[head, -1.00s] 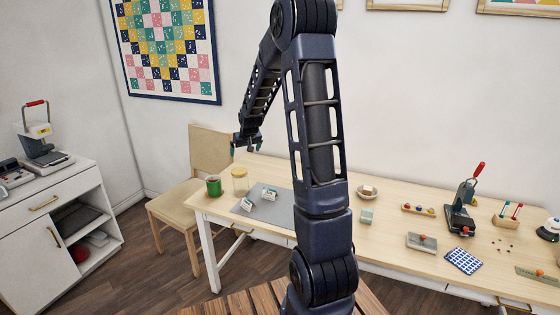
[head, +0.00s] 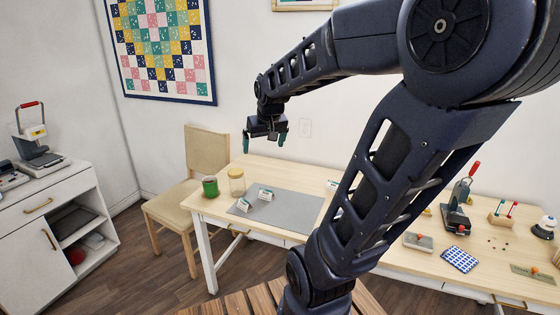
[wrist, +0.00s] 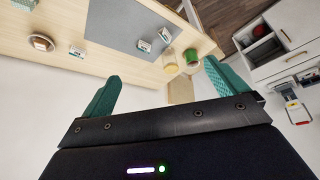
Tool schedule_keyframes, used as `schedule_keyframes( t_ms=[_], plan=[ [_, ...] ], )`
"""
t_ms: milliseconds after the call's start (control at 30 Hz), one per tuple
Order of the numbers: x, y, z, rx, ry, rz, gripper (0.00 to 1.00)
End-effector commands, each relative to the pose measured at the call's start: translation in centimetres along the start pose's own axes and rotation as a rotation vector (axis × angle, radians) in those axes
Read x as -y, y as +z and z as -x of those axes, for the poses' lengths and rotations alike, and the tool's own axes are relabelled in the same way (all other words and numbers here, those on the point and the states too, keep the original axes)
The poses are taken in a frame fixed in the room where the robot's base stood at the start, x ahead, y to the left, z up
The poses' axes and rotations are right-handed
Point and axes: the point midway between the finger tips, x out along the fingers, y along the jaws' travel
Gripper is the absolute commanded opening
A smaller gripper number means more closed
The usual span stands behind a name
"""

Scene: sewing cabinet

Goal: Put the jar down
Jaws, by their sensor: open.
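The jar (head: 237,184), clear with a pale yellow lid, stands upright on the table at the left, beside the grey mat. It also shows in the wrist view (wrist: 171,63). My gripper (head: 264,141) is open, with its two green fingers apart and nothing between them. It is raised above the table, up and to the right of the jar in the head view, and is not touching it.
A green cup (head: 210,187) stands just left of the jar. Small white labelled blocks (head: 265,194) lie on the grey mat (head: 290,213). A chair (head: 205,150) stands behind the table's left end. A red-handled press (head: 458,205) and small items occupy the table's right side.

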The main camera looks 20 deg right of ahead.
Motion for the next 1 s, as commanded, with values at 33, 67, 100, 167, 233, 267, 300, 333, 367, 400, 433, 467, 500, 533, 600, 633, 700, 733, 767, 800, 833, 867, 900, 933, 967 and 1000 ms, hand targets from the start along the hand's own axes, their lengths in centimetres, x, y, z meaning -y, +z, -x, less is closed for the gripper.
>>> schedule_keyframes(
  t_ms=[33, 67, 100, 167, 233, 267, 300, 333, 367, 400, 433, 467, 500, 533, 600, 633, 700, 733, 767, 800, 833, 867, 900, 933, 967, 1000],
  plan=[
    [0.0, 1.4, 1.0, -0.002, 0.000, -0.002, 0.98],
    [0.0, 2.2, 1.4, 0.002, 0.000, -0.004, 0.98],
    [0.0, 3.4, 2.0, 0.006, -0.001, -0.006, 0.98],
    [0.0, 5.0, 2.8, 0.011, -0.002, -0.009, 0.98],
    [0.0, 6.8, 3.5, 0.018, -0.003, -0.013, 0.98],
    [0.0, 7.5, 3.8, 0.020, -0.003, -0.014, 0.98],
    [0.0, 8.3, 4.1, 0.024, -0.004, -0.016, 0.98],
    [0.0, 8.9, 4.2, 0.026, -0.004, -0.017, 0.98],
    [0.0, 9.4, 4.4, 0.029, -0.005, -0.018, 0.98],
    [0.0, 10.0, 4.6, 0.031, -0.005, -0.020, 0.98],
    [0.0, 10.3, 4.7, 0.033, -0.005, -0.020, 0.98],
    [0.0, 10.6, 4.8, 0.034, -0.006, -0.021, 0.98],
    [0.0, 11.0, 4.8, 0.036, -0.006, -0.022, 0.98],
    [0.0, 11.1, 4.9, 0.038, -0.006, -0.022, 0.98],
    [0.0, 11.3, 4.9, 0.039, -0.006, -0.022, 0.98],
    [0.0, 11.4, 4.9, 0.039, -0.006, -0.023, 0.98],
    [0.0, 11.4, 4.9, 0.040, -0.006, -0.023, 0.98],
    [0.0, 11.3, 4.9, 0.040, -0.006, -0.022, 0.98],
    [0.0, 11.3, 4.9, 0.039, -0.006, -0.022, 0.98],
    [0.0, 11.3, 4.9, 0.039, -0.006, -0.022, 0.98],
    [0.0, 11.3, 4.9, 0.039, -0.006, -0.022, 0.98],
    [0.0, 11.3, 4.9, 0.039, -0.006, -0.022, 0.98],
    [0.0, 11.3, 4.9, 0.039, -0.006, -0.022, 0.98],
    [0.0, 11.3, 4.9, 0.039, -0.006, -0.022, 0.98],
    [0.0, 11.3, 4.9, 0.039, -0.006, -0.022, 0.98],
    [0.0, 11.3, 4.9, 0.039, -0.006, -0.022, 0.98]
  ],
)
